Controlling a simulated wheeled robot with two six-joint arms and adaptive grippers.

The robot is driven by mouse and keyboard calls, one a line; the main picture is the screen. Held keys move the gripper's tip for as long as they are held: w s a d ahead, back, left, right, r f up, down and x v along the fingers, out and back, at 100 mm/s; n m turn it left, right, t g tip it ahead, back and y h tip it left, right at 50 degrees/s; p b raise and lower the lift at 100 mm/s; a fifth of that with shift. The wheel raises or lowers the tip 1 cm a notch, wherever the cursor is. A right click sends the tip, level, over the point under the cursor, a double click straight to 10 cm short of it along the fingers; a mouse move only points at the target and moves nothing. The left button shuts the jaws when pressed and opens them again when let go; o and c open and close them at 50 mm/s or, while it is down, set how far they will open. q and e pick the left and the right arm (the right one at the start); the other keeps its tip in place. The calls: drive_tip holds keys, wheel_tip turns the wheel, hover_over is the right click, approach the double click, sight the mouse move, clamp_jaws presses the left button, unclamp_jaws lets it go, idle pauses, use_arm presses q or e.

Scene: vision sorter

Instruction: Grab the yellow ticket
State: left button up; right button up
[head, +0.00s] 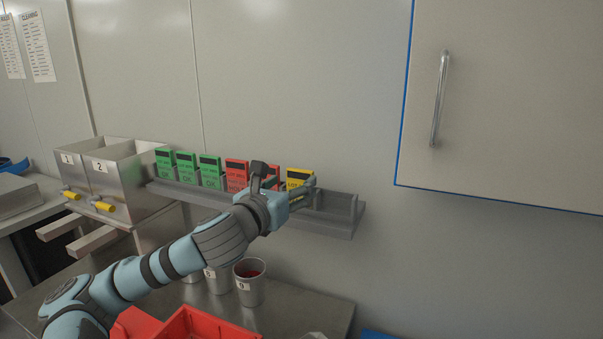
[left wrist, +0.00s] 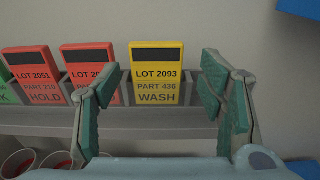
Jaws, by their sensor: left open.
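The yellow ticket (head: 298,178) stands upright in a grey rack (head: 335,222) on the wall, at the right end of the row of tickets. In the left wrist view the yellow ticket (left wrist: 157,75) reads LOT 2093, PART 436, WASH. My left gripper (head: 285,178) is in front of the rack beside the yellow ticket. In the left wrist view the fingers of my left gripper (left wrist: 160,100) are spread wide and empty, with the ticket beyond and between them, nearer the left finger. My right gripper is not seen.
Red tickets (head: 236,172) and green tickets (head: 187,166) stand left of the yellow one. Rack slots to its right are empty. Below are metal cups (head: 249,289) and a red bin (head: 205,322). A wall cabinet (head: 510,110) hangs at upper right.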

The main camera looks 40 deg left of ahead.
sight(299, 174)
use_arm(q)
drive_tip(key=shift+w+a, duration=0.15)
drive_tip(key=shift+w, duration=0.1)
drive_tip(key=x, duration=0.1)
drive_tip(key=p+x, duration=0.1)
drive_tip(key=x, duration=0.1)
drive_tip(key=p+x, duration=0.1)
drive_tip(key=shift+w+a+r, duration=0.1)
drive_tip(key=shift+w+r, duration=0.1)
drive_tip(key=shift+r, duration=0.1)
drive_tip(key=shift+w+f, duration=0.15)
drive_tip(key=shift+a, duration=0.1)
drive_tip(key=c, duration=0.7)
